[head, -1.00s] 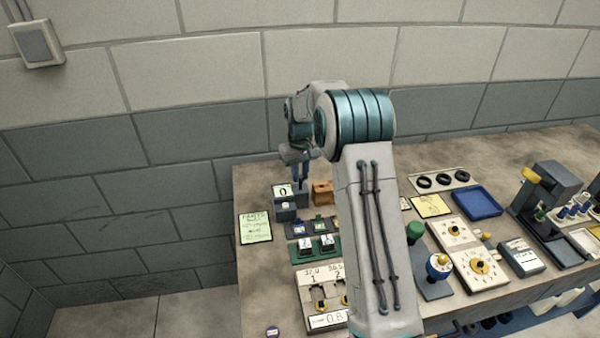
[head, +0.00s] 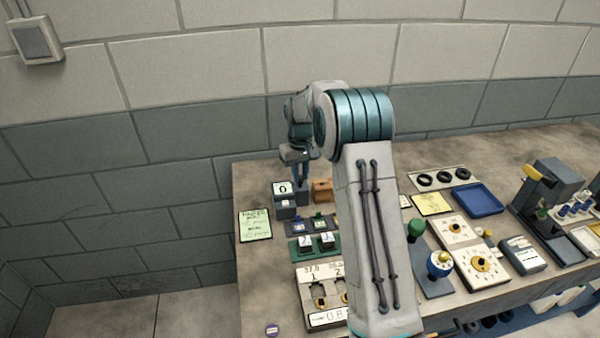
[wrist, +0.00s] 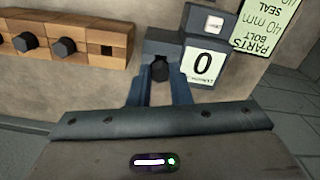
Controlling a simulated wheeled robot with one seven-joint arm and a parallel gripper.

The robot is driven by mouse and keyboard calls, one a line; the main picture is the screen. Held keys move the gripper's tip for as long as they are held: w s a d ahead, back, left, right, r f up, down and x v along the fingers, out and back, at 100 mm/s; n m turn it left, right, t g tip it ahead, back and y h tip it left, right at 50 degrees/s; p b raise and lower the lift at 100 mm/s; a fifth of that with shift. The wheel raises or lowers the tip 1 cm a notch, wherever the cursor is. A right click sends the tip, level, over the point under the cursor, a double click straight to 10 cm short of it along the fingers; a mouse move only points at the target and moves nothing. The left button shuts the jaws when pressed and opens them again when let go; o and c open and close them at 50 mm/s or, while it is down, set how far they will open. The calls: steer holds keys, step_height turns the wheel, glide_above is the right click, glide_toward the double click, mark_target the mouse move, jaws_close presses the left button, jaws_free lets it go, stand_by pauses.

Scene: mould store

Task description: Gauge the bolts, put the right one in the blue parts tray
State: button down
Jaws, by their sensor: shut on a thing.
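My gripper (wrist: 160,92) is shut on a bolt (wrist: 160,70), whose dark head shows between the fingertips in the wrist view. The bolt is at the grey gauge (wrist: 164,40); I cannot tell whether it touches it. The gauge display (wrist: 203,63) reads 0. The wooden bolt rack (wrist: 75,38) left of it holds dark-headed bolts (wrist: 64,46) and has one empty square hole. In the head view my gripper (head: 301,178) is beside the gauge (head: 285,201), and the rack (head: 322,191) is just right. A blue tray (head: 479,199) lies empty farther right.
A green card (wrist: 266,25) names a bolt and a seal with 40 mm. A green tray (head: 302,252) and a two-slot device (head: 312,277) stand nearer. Black rings (head: 441,177), dial boxes (head: 482,266) and a press (head: 553,190) stand to the right.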

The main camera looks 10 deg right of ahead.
steer(key=shift+f+b, duration=0.55)
steer(key=shift+f, duration=0.4)
steer(key=c, duration=0.9)
jaws_free()
steer(key=shift+o, duration=0.2)
steer(key=shift+r, duration=0.15)
steer(key=shift+r+p, duration=2.35)
steer(key=shift+r, duration=1.3)
